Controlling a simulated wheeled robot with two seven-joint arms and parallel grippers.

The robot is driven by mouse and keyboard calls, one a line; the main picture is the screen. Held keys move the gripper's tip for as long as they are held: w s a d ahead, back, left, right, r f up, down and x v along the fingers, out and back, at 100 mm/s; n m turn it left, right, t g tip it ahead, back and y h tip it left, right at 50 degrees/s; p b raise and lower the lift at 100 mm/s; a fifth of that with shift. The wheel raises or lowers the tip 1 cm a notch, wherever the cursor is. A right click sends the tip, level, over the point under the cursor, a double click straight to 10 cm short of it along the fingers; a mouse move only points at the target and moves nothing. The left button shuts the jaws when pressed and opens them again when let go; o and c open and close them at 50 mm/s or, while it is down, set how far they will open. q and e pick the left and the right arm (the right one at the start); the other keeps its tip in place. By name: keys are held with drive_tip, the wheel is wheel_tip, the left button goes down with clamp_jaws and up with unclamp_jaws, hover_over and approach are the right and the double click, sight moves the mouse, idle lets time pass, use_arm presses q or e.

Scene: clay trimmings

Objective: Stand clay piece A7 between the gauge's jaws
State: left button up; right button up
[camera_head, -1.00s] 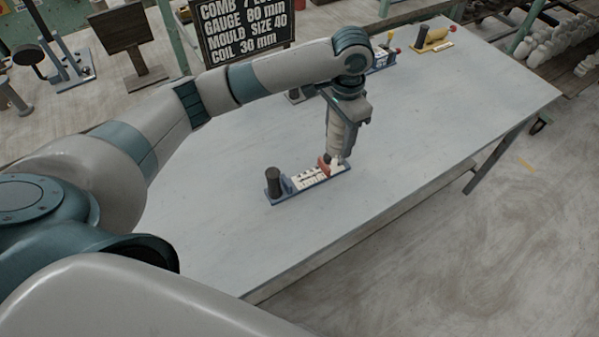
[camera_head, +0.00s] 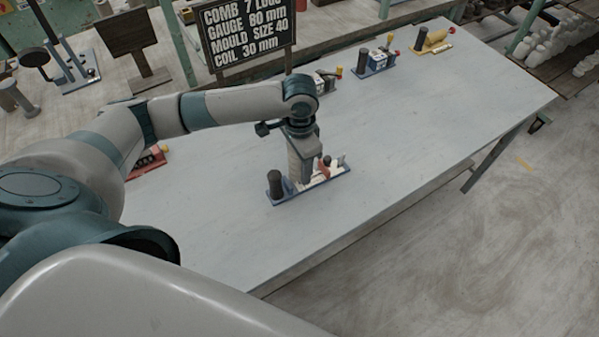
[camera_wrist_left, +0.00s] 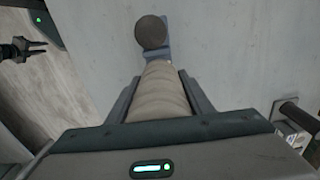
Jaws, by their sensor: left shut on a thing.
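My left gripper (camera_head: 303,180) points down over a blue-based device (camera_head: 283,197), which I take to be the gauge, on the table. In the left wrist view its two fingers are shut on a ridged beige clay piece (camera_wrist_left: 160,92); no label shows. The device has a dark upright post (camera_head: 276,184), also in the wrist view (camera_wrist_left: 151,32), and pale and reddish parts (camera_head: 325,166) right of the gripper. The clay's lower end and the jaws are hidden, so I cannot tell whether they touch. My right gripper (camera_wrist_left: 33,47) shows small in the wrist view, its two prongs apart.
Blue devices (camera_head: 375,62) and a yellow one (camera_head: 432,41) stand along the table's far side. A red one (camera_head: 147,160) is partly behind my left arm. A lettered board (camera_head: 247,35) stands behind. The table's right and front areas (camera_head: 400,150) are clear.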

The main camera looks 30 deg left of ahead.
sight(299, 174)
use_arm(q)
drive_tip(key=shift+f+p, duration=0.7)
drive_tip(key=shift+f, duration=1.25)
drive_tip(key=shift+f, duration=0.1)
drive_tip(key=o, duration=1.5)
